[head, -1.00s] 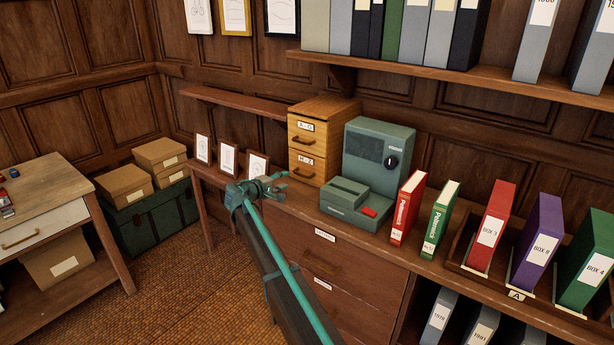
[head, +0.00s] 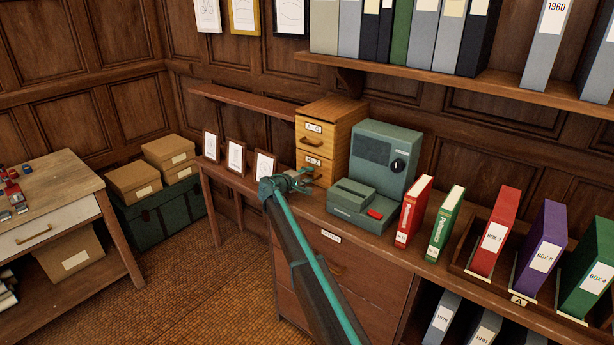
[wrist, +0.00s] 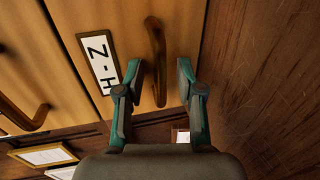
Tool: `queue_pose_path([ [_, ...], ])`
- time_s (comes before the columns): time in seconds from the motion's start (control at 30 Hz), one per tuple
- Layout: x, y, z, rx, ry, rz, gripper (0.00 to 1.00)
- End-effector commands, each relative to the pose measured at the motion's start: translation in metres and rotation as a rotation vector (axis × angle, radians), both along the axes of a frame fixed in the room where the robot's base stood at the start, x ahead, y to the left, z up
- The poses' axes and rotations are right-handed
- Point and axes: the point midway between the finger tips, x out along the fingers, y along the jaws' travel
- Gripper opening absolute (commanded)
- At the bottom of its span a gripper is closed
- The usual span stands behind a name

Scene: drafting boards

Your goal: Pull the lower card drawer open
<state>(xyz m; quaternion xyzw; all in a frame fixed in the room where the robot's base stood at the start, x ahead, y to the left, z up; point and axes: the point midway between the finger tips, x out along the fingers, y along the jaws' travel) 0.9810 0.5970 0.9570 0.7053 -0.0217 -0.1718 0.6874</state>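The small wooden card cabinet (head: 340,124) stands on the counter with two drawers, the upper one labelled A-G. The lower card drawer (head: 302,156) looks shut, partly hidden by my gripper (head: 304,181). In the wrist view, the lower drawer's front (wrist: 128,22) shows a white label (wrist: 98,62) and a dark curved handle (wrist: 156,55). My gripper (wrist: 158,66) is open, its two teal fingers on either side of the handle in the picture. The handle lies between the fingertips; I cannot tell whether they touch it.
A green-grey machine (head: 385,160) stands just right of the cabinet. Small framed cards (head: 237,157) stand to its left. Red (head: 413,210) and green (head: 446,222) books stand further right. A wall shelf (head: 240,104) runs behind. The floor in front of the left side table (head: 205,185) is clear.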

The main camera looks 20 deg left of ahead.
Motion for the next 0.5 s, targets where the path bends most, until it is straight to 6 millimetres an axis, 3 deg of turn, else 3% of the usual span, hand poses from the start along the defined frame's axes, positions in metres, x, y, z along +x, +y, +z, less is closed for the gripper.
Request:
queue_pose_path([
  [0.13, -0.0001, -0.0001, -0.0003, 0.0, 0.0, 0.0, 0.37],
  [0.37, -0.0002, -0.0001, -0.0003, 0.0, 0.0, 0.0, 0.01],
  [0.5, -0.0002, -0.0001, -0.0003, 0.0, 0.0, 0.0, 0.0],
])
